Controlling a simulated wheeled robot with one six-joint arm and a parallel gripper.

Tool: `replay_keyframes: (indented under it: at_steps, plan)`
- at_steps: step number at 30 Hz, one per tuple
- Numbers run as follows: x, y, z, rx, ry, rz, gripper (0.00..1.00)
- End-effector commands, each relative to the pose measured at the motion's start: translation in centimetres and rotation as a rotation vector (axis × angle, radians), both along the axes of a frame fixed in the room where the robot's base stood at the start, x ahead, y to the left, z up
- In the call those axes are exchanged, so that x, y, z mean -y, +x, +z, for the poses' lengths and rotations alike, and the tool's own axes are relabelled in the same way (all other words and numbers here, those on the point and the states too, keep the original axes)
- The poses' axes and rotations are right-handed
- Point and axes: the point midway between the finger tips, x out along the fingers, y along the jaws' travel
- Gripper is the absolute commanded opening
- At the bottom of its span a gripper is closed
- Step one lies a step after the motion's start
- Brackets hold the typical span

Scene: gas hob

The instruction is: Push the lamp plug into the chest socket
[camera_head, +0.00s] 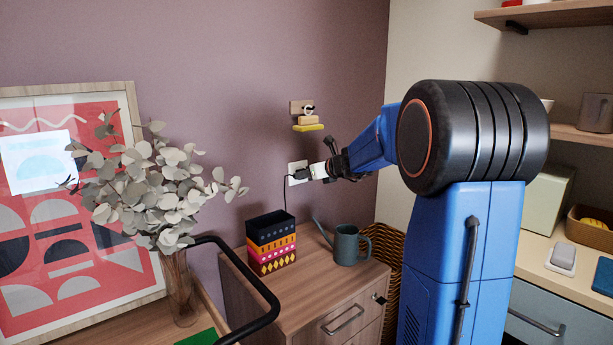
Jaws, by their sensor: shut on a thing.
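A pale wall socket plate (292,181) is on the mauve wall above the wooden chest (318,297). The plug overlaps the plate in this view. I cannot tell whether its pins are in the socket or there is a gap. The plug's far side is hidden.
A striped box (271,242) and a grey-green watering can (347,246) stand on the chest below my gripper. A small wall shelf (308,127) is above the socket. A vase with leafy stems (176,275) stands left. A wicker basket (384,250) is right of the chest.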

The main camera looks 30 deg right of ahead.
Motion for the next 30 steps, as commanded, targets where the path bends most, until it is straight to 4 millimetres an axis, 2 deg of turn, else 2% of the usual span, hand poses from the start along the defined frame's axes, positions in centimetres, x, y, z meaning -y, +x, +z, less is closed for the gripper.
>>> replay_keyframes:
  at_steps: [4, 5, 6, 7, 16, 20, 23, 30]
  plan:
    - [-0.1, 0.3, 0.0, 0.000, 0.000, 0.000, 0.11]
    - [0.0, 0.2, 0.0, 0.000, 0.000, 0.000, 0.38]
    - [0.0, 0.2, 0.0, 0.000, 0.000, 0.000, 0.47]
    - [0.0, 0.2, 0.0, 0.000, 0.000, 0.000, 0.52]
    - [0.0, 0.1, 0.1, 0.000, 0.000, 0.000, 0.52]
    - [0.1, -0.6, 0.5, 0.002, -0.001, 0.000, 0.52]
    - [0.4, -1.8, 1.0, 0.002, -0.001, -0.001, 0.52]
    - [1.3, -6.1, 2.8, 0.002, -0.002, -0.002, 0.52]
